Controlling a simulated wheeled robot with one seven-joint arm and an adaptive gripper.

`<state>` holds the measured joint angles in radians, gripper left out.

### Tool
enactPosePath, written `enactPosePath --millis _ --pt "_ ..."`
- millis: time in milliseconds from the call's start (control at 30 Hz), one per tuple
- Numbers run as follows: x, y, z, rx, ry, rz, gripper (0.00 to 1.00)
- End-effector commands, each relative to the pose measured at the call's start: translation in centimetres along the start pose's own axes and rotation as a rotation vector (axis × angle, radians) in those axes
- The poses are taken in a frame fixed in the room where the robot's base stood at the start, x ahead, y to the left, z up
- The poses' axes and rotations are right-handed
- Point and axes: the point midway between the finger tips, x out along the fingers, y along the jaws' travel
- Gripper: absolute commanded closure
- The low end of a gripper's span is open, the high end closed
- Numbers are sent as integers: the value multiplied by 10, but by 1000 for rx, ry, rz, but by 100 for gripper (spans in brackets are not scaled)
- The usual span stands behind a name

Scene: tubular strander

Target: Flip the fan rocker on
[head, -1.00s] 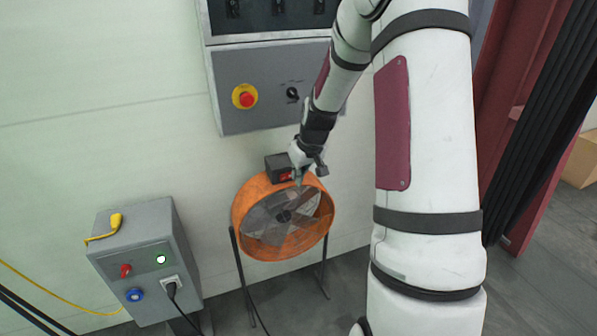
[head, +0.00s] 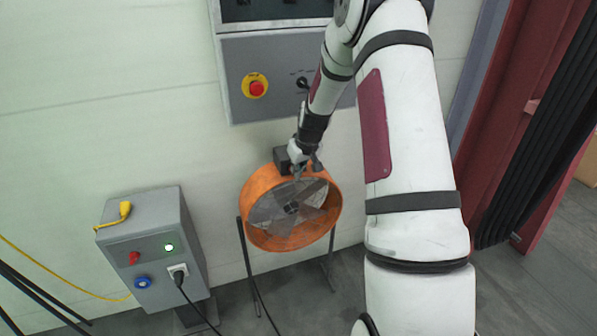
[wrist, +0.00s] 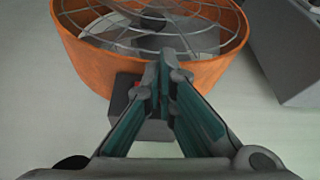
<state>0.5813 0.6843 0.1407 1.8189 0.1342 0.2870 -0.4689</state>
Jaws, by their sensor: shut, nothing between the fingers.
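The orange drum fan (head: 248,205) stands on thin dark legs by the wall. Its dark switch box (head: 281,157) sits on top of the rim, partly covered by my gripper (head: 299,172). In the wrist view, the fan (wrist: 85,62) fills the top, and the grey box (wrist: 150,130) shows behind my fingers. A bit of the red rocker (wrist: 134,93) shows just left of the fingers; its tilt cannot be told. My gripper (wrist: 167,62) is shut and empty, close over the box and rim. Whether it touches the rocker cannot be told.
A grey control panel (head: 240,105) with a red emergency stop (head: 256,87) is on the wall above the fan. Cables cross the floor.

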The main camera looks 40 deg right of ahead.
Motion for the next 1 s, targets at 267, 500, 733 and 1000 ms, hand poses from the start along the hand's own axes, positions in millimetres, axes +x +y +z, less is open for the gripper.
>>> enactPosePath --millis 267,500,733,1000 --pt "5 -5 -8 80 0 34 100" --pt "3 -3 -7 86 0 35 100" --pt "2 3 -6 87 -1 35 100" --pt "2 12 -4 85 0 35 100"
